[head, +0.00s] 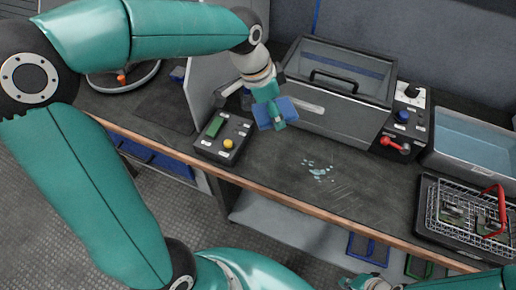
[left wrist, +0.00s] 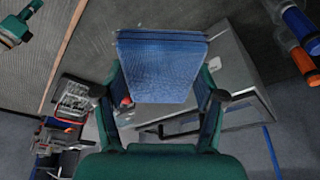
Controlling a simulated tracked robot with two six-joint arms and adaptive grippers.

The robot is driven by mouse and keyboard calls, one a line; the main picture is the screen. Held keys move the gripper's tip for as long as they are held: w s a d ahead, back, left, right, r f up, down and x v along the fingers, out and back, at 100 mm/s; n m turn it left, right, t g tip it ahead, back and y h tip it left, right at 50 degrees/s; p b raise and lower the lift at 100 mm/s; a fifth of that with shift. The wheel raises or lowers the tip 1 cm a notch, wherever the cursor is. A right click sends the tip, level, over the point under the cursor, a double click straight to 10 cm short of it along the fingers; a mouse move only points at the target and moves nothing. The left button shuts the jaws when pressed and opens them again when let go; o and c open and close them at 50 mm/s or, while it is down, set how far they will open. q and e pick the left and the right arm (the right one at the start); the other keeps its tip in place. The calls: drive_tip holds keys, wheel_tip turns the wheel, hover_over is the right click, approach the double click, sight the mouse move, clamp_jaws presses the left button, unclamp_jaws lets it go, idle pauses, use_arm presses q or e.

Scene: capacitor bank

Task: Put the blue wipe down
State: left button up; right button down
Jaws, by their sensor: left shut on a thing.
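The blue wipe (head: 285,110) is a folded blue pad. My left gripper (head: 276,112) is shut on it and holds it in the air above the bench, in front of the grey lidded machine. In the left wrist view the wipe (left wrist: 163,68) sits between the two fingers of my left gripper (left wrist: 160,88). My right gripper (head: 368,284) shows only in part at the bottom edge of the head view, and its jaw opening is unclear. A patch of pale wet drops (head: 318,171) lies on the dark bench top (head: 280,185).
A control box (head: 223,137) with a green screen and yellow button stands left of the wipe. The lidded machine (head: 338,88) is behind. A wire basket (head: 465,215) with a red handle and a water-filled tank (head: 475,140) are at right. The bench middle is clear around the drops.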

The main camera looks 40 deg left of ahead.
use_arm(q)
drive_tip(key=shift+s+a+n, duration=0.15)
drive_tip(key=shift+a+n, duration=0.15)
drive_tip(key=shift+a, duration=0.7)
drive_tip(key=b, duration=0.1)
hover_over(265, 156)
drive_tip(key=f, duration=1.4)
drive_tip(key=shift+s+a+f, duration=0.2)
drive_tip(key=shift+s+f, duration=0.05)
drive_tip(key=shift+f, duration=0.15)
drive_tip(key=shift+f+b, duration=0.4)
drive_tip(key=shift+f, duration=1.95)
use_arm(e)
drive_tip(key=shift+f, duration=0.6)
use_arm(q)
drive_tip(key=shift+f, duration=0.15)
drive_tip(key=o, duration=1.1)
